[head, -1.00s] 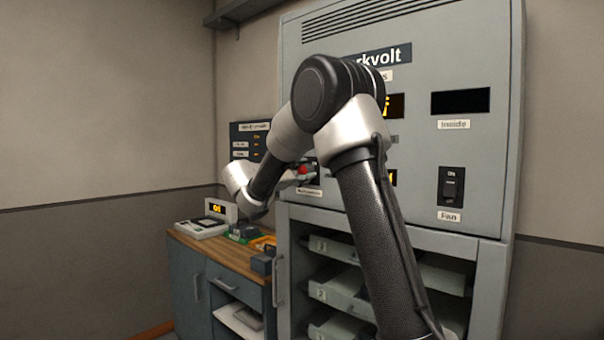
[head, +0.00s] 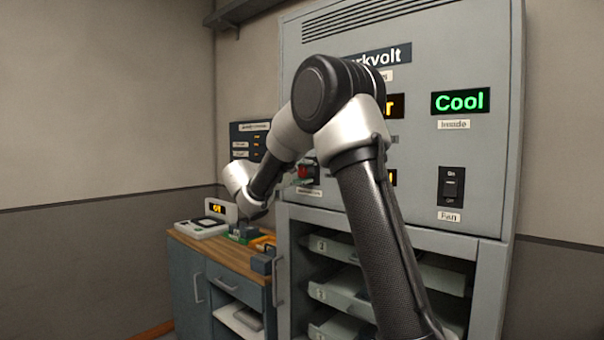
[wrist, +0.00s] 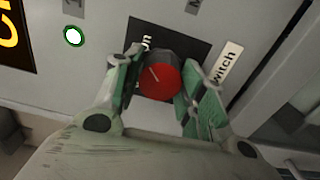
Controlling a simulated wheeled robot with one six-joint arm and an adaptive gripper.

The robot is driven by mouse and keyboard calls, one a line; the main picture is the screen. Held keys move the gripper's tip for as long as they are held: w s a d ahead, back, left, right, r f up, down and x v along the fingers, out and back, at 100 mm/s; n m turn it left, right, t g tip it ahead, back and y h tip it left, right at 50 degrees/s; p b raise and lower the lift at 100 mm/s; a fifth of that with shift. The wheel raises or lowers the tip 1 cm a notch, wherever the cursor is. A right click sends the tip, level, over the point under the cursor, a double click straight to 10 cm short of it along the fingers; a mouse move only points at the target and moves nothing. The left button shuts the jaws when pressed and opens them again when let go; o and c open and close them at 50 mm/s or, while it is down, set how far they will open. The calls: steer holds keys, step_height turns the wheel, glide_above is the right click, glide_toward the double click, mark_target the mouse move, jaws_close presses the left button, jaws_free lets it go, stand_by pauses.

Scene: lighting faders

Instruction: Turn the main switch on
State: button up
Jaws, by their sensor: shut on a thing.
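The main switch is a round knob with a red face (wrist: 160,83) and a light pointer line, set on a dark plate on the cabinet front. In the wrist view my gripper (wrist: 160,90) has its green-padded fingers on both sides of the knob, shut on it. The pointer line slants toward the upper left. In the head view the red knob (head: 303,172) shows small between the fingers, partly hidden by my arm. A label ending in "witch" (wrist: 228,65) is beside the plate.
On the grey cabinet (head: 440,60), an inside display (head: 460,101) reads "Cool" in green. A fan rocker (head: 451,187) is below it. A round green-ringed lamp (wrist: 73,36) glows. A wooden counter (head: 215,252) with small items stands at left; open shelves are below.

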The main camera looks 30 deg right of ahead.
steer(key=shift+f, duration=0.1)
stand_by(0.4)
steer(key=o, duration=1)
steer(key=v, duration=1.2)
